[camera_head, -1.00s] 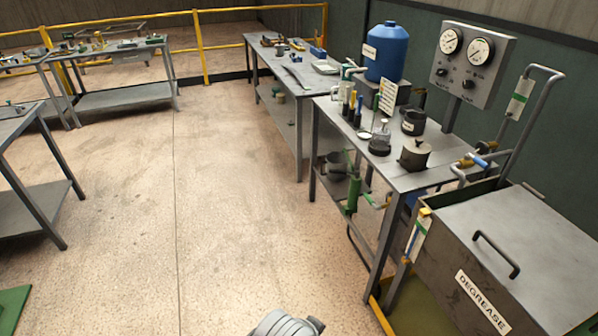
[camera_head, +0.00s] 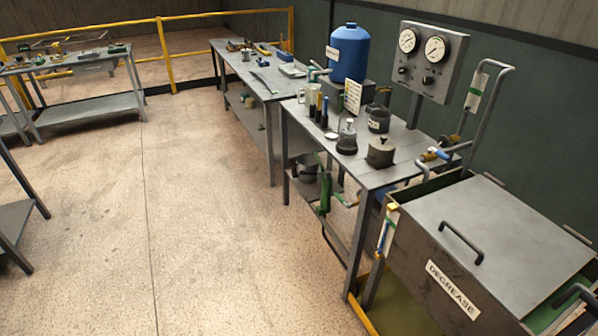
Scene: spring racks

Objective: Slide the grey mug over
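I cannot make out for certain which thing is the grey mug. A dark grey cup-like container (camera_head: 379,121) with a pale label stands upright on the near workbench (camera_head: 401,170). In front of it on the same bench is a grey lidded pot (camera_head: 381,153) with a knob. A small dark jar with a pale top (camera_head: 347,141) stands to the pot's left, and a pale mug-like vessel (camera_head: 306,94) is at the bench's back left. Neither of my grippers shows, and nothing is seen touching these vessels.
A blue tank (camera_head: 348,54) stands behind the bench, with a gauge panel (camera_head: 430,57) to its right. A large grey tank marked DEGREASE (camera_head: 480,225) fills the right foreground. Open floor (camera_head: 200,210) lies left of the bench. Another long bench (camera_head: 245,73) stands farther back.

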